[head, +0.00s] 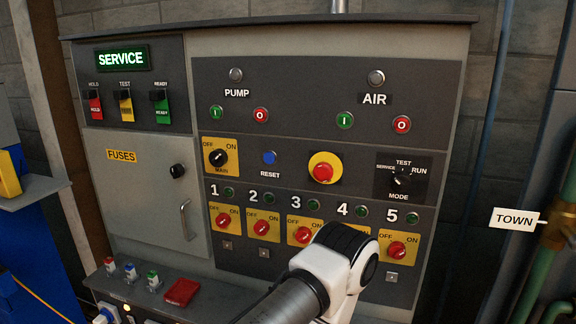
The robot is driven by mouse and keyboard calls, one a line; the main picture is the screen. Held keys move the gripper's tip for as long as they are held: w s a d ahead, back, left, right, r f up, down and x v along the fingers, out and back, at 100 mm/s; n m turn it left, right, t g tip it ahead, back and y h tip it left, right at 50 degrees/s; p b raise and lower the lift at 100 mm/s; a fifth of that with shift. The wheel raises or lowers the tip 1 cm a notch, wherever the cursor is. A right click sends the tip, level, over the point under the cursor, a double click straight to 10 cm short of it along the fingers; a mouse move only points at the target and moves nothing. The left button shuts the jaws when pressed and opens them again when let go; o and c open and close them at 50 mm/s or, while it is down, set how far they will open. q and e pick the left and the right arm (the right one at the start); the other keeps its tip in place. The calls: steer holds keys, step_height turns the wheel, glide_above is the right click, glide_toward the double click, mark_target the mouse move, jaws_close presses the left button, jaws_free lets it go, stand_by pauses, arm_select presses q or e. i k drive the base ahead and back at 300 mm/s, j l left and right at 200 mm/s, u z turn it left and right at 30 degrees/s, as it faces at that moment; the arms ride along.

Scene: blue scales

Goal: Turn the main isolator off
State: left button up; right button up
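The main isolator (217,157) is a black rotary knob on a yellow plate marked OFF, ON and MAIN, at the left of the panel's middle row. A small pale mark on the knob seems to slant toward the ON side, but it is too small to be sure. An arm link of mine, white with a black cap, rises from the bottom centre, below and right of the knob. It covers part of the lower switches. Neither gripper shows in the view, and nothing touches the isolator.
A red emergency button (323,168), a blue reset button (269,157) and a black mode selector (400,178) share the row. Red numbered isolators (224,220) sit below. A fuses door (140,195) with a protruding handle (185,219) is left. A ledge (215,297) juts out below.

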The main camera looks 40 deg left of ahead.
mark_target(218, 157)
steer(key=k+j+u, duration=0.1)
steer(key=j+u, duration=0.2)
steer(key=u, duration=0.15)
steer(key=j+u, duration=0.3)
steer(key=u, duration=0.15)
